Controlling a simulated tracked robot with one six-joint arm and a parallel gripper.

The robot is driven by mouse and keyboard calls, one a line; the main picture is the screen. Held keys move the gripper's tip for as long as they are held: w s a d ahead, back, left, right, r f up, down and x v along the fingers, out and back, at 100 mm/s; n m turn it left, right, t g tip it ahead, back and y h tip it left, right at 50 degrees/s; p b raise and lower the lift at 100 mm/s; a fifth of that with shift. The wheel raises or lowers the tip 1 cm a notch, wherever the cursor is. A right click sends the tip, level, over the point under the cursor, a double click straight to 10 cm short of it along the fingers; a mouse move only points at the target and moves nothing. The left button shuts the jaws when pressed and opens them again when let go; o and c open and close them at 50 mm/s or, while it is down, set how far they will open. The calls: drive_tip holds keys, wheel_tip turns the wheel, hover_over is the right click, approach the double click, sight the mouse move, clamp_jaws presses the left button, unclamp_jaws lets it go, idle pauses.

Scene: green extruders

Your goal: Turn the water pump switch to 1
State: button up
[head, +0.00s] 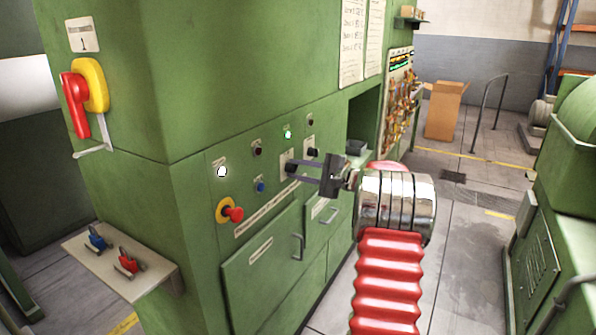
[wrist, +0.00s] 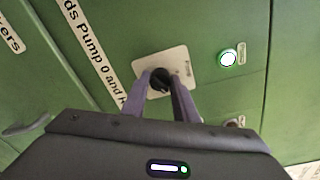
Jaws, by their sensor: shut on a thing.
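A black rotary switch (wrist: 159,83) sits on a pale plate (wrist: 178,58) on the green panel in the wrist view. The plate's small lettering is not clearly readable. My gripper (wrist: 162,80) has its two purple-grey fingers on either side of the knob, shut on it. In the head view my gripper (head: 297,166) reaches from the right to the same switch (head: 289,168). The knob's exact pointing and its position marks are hidden or too small to tell. A second black knob (head: 312,152) sits just to the right of it.
A green lamp (wrist: 228,58) glows beside the switch. The panel also has a white lamp (head: 222,171), a blue button (head: 260,186) and a red emergency button (head: 232,213). A cabinet door handle (head: 299,247) projects below. Open floor (head: 470,230) lies to the right.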

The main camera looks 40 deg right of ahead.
drive_tip(key=shift+d+f, duration=0.1)
drive_tip(key=shift+f, duration=0.05)
drive_tip(key=o, duration=1)
drive_tip(key=v, duration=1.3)
drive_tip(key=shift+s, duration=0.4)
